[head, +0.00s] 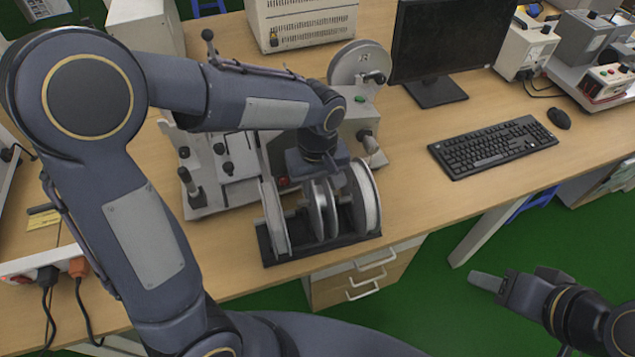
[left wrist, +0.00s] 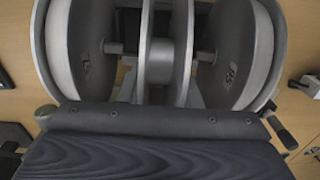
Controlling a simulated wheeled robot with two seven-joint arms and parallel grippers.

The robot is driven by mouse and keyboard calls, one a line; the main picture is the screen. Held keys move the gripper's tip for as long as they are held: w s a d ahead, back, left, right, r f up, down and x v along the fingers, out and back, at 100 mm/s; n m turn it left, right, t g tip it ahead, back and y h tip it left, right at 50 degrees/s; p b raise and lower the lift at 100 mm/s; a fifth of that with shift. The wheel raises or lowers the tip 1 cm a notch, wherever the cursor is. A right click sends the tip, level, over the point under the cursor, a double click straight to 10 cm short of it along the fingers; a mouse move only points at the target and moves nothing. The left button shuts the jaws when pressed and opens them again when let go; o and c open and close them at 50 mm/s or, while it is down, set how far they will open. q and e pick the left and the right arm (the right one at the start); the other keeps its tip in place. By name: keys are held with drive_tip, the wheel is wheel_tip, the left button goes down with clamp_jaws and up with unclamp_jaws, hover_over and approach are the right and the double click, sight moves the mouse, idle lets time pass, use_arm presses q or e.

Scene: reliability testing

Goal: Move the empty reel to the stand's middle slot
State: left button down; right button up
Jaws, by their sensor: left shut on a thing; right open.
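The stand (head: 345,244) is a low dark rack near the table's front edge. A full reel with white winding stands at its left end (head: 273,218) and another at its right end (head: 364,196). The empty reel (head: 323,212), grey with a bare hub, is upright between them, at the middle of the stand. In the left wrist view the empty reel's hub (left wrist: 160,62) shows between the two full reels. My left gripper (head: 321,178) is above and shut on the empty reel. Whether the reel rests in the slot is hidden. My right gripper (head: 487,282) is open and empty, off the table's front.
A grey machine with a round disc (head: 360,62) stands behind the stand. A fixture with levers (head: 225,165) is to the left, partly behind my left arm. A keyboard (head: 492,147) and monitor (head: 450,40) are to the right. Bare table lies between stand and keyboard.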

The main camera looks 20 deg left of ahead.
use_arm(q)
drive_tip(key=shift+f, duration=0.35)
drive_tip(key=shift+f+b, duration=0.75)
drive_tip(key=shift+f, duration=0.15)
drive_tip(key=shift+f+b, duration=0.25)
drive_tip(key=shift+b, duration=0.05)
idle(0.4)
drive_tip(key=shift+c, duration=2)
unclamp_jaws()
